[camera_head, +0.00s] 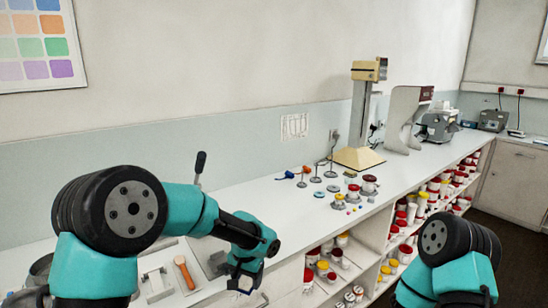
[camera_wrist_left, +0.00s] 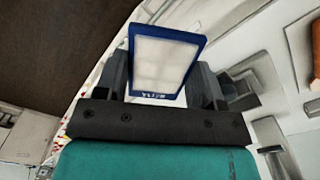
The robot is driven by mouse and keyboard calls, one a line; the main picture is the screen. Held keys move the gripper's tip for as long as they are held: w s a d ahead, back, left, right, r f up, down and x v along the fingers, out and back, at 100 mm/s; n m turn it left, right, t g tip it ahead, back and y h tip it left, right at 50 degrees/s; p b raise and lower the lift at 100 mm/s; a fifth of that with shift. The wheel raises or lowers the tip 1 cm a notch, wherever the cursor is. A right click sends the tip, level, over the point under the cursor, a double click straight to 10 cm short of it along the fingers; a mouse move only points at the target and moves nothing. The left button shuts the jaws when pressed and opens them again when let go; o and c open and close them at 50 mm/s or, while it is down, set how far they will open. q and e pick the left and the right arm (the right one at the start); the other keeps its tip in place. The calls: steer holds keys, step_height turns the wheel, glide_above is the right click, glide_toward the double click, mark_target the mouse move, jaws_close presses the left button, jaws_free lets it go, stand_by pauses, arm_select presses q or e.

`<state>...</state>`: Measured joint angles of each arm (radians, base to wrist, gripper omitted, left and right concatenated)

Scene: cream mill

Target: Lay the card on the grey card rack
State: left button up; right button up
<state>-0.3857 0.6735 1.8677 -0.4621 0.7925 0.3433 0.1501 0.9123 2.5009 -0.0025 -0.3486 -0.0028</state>
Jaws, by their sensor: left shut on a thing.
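My left gripper (camera_head: 245,284) is low over the front edge of the counter in the head view, seen mostly from behind. In the left wrist view my left gripper (camera_wrist_left: 160,80) is shut on the card (camera_wrist_left: 163,58), a pale panel with a blue border, which stands out beyond the fingers. In the head view only a small edge of the card shows under the gripper. A grey block-like thing (camera_head: 217,263) lies just left of the gripper; I cannot tell whether it is the grey card rack. My right gripper is out of view.
A white tray (camera_head: 154,276) with an orange-handled tool (camera_head: 184,272) lies left of the gripper. A cream stand (camera_head: 359,158), small weights and red-lidded jars stand farther along the counter. Shelves of jars (camera_head: 340,258) are below its front edge. The counter's middle (camera_head: 270,205) is clear.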

arm_select(q)
steer(key=shift+w+d+f+n, duration=0.15)
steer(key=shift+d+n, duration=0.4)
steer(key=shift+n, duration=0.05)
steer(key=shift+a+m, duration=0.4)
steer(key=shift+a, duration=0.05)
steer(key=s+a+r+m, duration=0.2)
steer(key=s+a+m, duration=0.4)
steer(key=a+m, duration=0.4)
steer(key=s+a+r+m, duration=0.2)
steer(key=s+a+m, duration=0.4)
steer(key=a+m, duration=0.5)
steer(key=shift+s+m, duration=0.25)
steer(key=shift+m, duration=1.65)
steer(key=shift+w, duration=0.1)
steer(key=w+a, duration=0.2)
steer(key=w, duration=0.2)
steer(key=w+a, duration=0.3)
steer(key=w, duration=0.1)
steer(key=w+a+f, duration=0.1)
steer(key=w+a, duration=0.1)
steer(key=w, duration=0.2)
steer(key=shift+a+f, duration=0.1)
steer(key=shift+a, duration=0.1)
